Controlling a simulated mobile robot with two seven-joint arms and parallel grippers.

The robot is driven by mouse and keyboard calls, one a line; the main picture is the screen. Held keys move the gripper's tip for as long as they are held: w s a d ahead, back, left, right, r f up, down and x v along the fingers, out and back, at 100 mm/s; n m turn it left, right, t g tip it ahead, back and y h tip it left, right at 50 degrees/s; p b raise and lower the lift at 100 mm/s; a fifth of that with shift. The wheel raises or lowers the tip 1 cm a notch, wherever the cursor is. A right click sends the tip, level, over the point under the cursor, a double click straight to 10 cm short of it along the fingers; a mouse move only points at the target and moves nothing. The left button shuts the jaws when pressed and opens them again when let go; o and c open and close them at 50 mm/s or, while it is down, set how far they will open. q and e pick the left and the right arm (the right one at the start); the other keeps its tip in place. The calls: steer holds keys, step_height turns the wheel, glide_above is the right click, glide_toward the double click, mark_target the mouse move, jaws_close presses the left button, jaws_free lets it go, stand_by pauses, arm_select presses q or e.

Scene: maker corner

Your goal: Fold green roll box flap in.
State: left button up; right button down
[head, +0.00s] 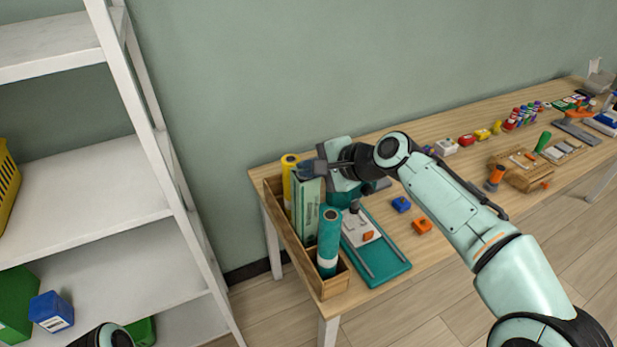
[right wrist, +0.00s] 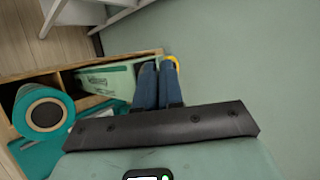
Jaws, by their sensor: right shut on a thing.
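The pale green roll box (head: 307,208) stands upright in a wooden crate (head: 334,286) at the left end of the table. It also shows in the right wrist view (right wrist: 108,79), with dark print on its side. My right gripper (head: 308,170) is at the top of this box, its blue fingers (right wrist: 158,86) closed together at the box's end. It is shut on the green roll box, seemingly at its flap. The fingers hide the flap, so I cannot tell its angle. My left gripper is out of view.
A teal roll (head: 329,240) stands in the crate in front of the box, and a yellow roll (head: 288,163) behind it. Blue (head: 401,204) and orange (head: 422,226) blocks lie farther right. A white shelf (head: 90,190) stands left.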

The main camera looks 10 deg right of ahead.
steer(key=shift+f, duration=0.2)
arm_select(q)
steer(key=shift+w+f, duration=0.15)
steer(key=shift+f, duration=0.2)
arm_select(e)
steer(key=shift+r, duration=0.1)
steer(key=c, duration=1.4)
jaws_free()
steer(key=shift+o, duration=0.2)
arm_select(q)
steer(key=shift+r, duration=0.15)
arm_select(e)
steer(key=shift+d, duration=0.1)
